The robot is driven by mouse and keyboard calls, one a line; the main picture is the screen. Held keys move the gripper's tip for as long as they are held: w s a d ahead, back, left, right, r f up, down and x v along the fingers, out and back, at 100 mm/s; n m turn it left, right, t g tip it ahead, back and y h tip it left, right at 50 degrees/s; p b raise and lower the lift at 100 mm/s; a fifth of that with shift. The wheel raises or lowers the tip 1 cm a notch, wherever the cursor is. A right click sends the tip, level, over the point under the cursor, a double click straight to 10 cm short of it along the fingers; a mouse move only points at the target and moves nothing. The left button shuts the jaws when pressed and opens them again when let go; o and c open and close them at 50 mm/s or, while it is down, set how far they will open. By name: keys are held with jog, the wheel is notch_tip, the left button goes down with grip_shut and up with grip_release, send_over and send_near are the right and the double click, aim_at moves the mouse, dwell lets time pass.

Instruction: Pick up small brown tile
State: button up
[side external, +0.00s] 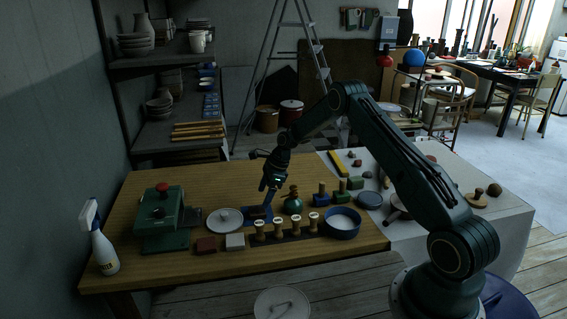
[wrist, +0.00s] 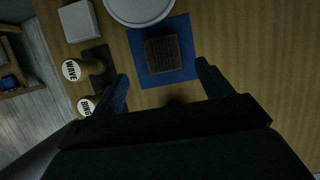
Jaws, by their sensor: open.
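A small brown tile (wrist: 162,53) with a ribbed top lies on a blue mat (wrist: 181,28) on the wooden table. In the side view the tile (side external: 258,211) is small and dark, partly hard to make out beside my gripper (side external: 266,189). My gripper points down just above the blue mat (side external: 249,220). In the wrist view my gripper (wrist: 161,74) is open and empty, with one finger to either side of the tile's column and the tile just beyond the fingertips.
A round white plate (side external: 225,219) lies left of the mat. Wooden stamps (side external: 278,229) stand in a row in front, with a white block (side external: 235,241) and a reddish block (side external: 205,245) to their left. A green bottle (side external: 293,203) stands close on the right.

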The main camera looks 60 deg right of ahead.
aim_at(257, 210)
jog(key=shift+w+a+f, duration=0.15)
jog(key=shift+w+f, duration=0.05)
jog(key=shift+f, duration=0.45)
jog(key=shift+x, duration=2.6)
jog(key=shift+w, duration=0.1)
jog(key=c, duration=1.1)
